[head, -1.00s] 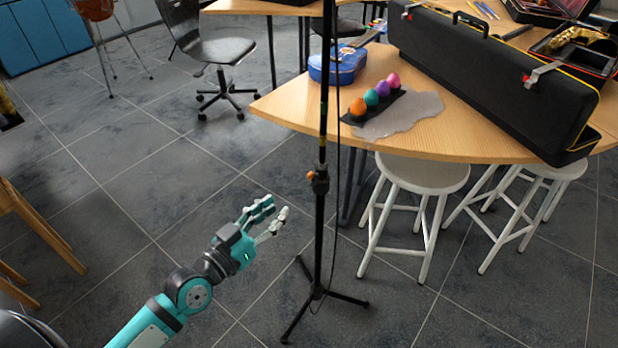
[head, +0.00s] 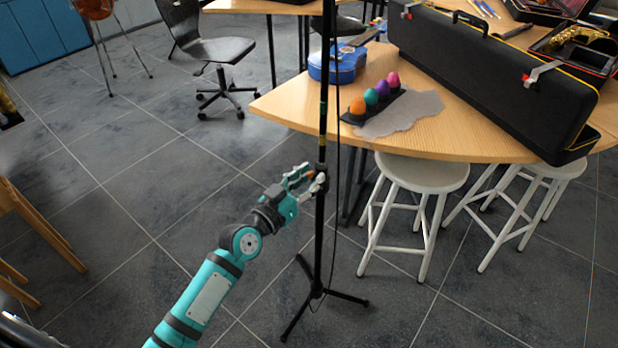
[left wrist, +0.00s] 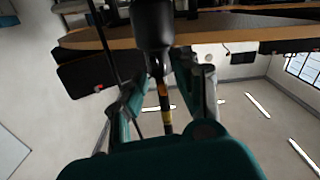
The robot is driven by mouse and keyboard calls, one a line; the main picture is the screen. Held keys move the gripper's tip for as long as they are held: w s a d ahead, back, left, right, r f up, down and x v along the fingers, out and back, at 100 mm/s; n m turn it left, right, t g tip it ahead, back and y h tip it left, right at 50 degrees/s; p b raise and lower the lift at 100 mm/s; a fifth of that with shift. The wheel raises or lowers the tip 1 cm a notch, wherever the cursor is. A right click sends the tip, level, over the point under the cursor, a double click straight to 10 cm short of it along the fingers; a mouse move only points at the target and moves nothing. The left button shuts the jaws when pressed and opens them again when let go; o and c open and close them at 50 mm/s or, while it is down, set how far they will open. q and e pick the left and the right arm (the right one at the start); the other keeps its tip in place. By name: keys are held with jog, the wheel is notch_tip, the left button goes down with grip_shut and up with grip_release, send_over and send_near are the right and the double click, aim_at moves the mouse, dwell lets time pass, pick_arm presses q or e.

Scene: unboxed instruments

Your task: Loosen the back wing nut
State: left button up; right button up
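A black tripod stand (head: 318,240) stands upright on the floor, its pole rising past the top of the head view. A collar (head: 320,186) sits partway up the pole. A small orange wing nut (head: 310,174) on the collar's left side is mostly hidden by my fingers. My left gripper (head: 312,178) is at the collar, with its fingers around the wing nut. In the left wrist view my fingers (left wrist: 168,95) are apart on either side of the dark collar (left wrist: 152,25) and the pole. I cannot tell whether they touch the nut. My right gripper is not in view.
White stools (head: 422,172) stand to the right. A cable hangs beside the pole.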

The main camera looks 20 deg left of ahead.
pick_arm(q)
grip_shut()
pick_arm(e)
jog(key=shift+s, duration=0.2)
pick_arm(q)
jog(key=n+p, duration=0.1)
jog(key=n, duration=0.2)
jog(key=shift+a, duration=0.15)
jog(key=shift+n, duration=0.7)
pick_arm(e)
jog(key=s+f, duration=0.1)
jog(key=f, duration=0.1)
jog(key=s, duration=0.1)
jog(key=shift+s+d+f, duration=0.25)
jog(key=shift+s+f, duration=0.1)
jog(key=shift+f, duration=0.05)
pick_arm(q)
grip_release()
